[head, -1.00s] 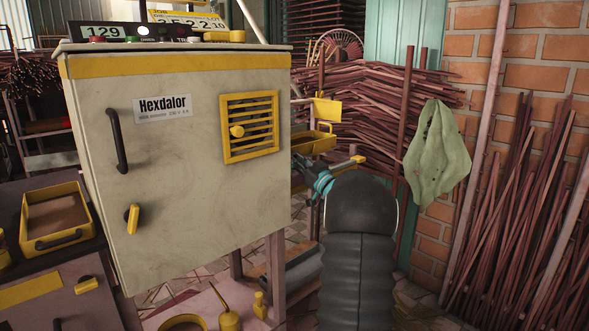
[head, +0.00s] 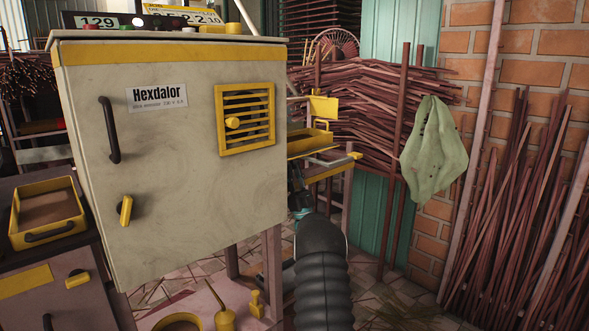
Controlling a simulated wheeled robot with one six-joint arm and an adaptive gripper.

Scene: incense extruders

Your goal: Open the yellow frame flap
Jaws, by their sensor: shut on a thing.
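The yellow frame flap (head: 246,146) is a yellow-framed square with dark gaps between yellow slats, on the front of the beige cabinet (head: 180,225). It sits flat against the cabinet front and looks closed. A round yellow knob (head: 233,123) is at its left side. My gripper (head: 296,185) is low by the cabinet's right edge, to the right of and below the flap and apart from its front. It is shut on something. Its fingertips are mostly hidden by the cabinet edge and my arm, so I cannot make out what it holds.
The cabinet front has a black handle (head: 109,130) and a yellow latch (head: 126,210). A yellow tray (head: 309,143) stands behind its right edge. A green cloth (head: 435,150) hangs at the right, by bundles of reddish sticks (head: 520,200). The tiled floor (head: 385,300) shows free room at lower right.

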